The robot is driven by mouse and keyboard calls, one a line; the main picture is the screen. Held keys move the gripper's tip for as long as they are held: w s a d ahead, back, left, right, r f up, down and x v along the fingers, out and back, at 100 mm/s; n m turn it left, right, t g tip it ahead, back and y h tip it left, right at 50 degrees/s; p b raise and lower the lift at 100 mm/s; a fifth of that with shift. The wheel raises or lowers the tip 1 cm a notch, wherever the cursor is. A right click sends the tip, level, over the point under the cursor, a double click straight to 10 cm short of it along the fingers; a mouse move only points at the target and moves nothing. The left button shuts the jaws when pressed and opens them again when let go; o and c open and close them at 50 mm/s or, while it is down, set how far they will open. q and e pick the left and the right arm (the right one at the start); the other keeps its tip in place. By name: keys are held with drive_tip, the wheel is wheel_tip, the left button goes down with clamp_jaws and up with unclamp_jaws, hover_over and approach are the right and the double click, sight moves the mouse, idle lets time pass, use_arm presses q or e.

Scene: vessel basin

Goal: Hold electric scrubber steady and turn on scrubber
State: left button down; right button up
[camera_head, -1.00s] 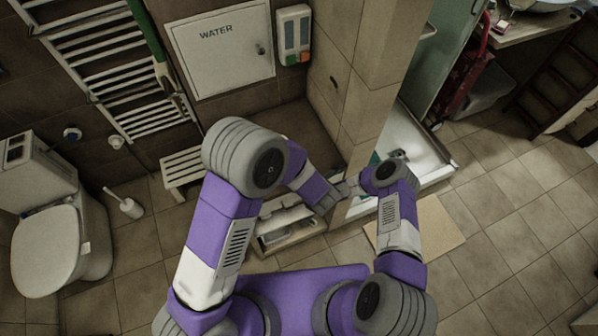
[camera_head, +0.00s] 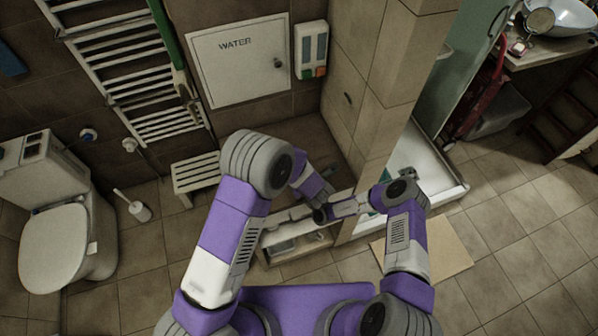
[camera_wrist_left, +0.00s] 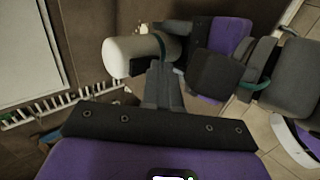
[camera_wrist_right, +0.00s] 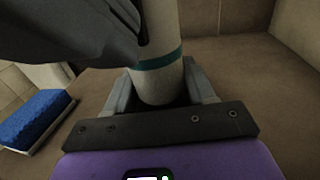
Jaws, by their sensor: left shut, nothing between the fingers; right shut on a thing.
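The electric scrubber shows as a cream, round handle with a teal band (camera_wrist_right: 157,63). In the right wrist view, it stands between the fingers of my right gripper (camera_wrist_right: 162,92), which is shut on it. The handle's rounded end also shows in the left wrist view (camera_wrist_left: 128,57). My left gripper (camera_wrist_left: 165,72) is shut and empty, its fingertips close beside the handle; I cannot tell whether they touch it. A dark grey part of my left arm covers the upper left of the right wrist view. The scrubber's switch and head cannot be made out.
An open box-like shelf unit (camera_head: 292,246) stands below the grippers, beside a tiled pillar (camera_head: 372,75). A blue, sponge-like block (camera_wrist_right: 37,117) lies at left in the right wrist view. A white slatted stool (camera_head: 196,172), toilet (camera_head: 55,240) and towel radiator stand to the left.

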use_arm(q)
drive_tip(key=shift+w, duration=0.1)
drive_tip(key=shift+r, duration=0.8)
drive_tip(key=s+f+v, duration=0.1)
drive_tip(key=v, duration=1.2)
drive_tip(key=shift+s+d+f, duration=0.2)
drive_tip(key=shift+s+f, duration=0.05)
drive_tip(key=shift+s, duration=0.15)
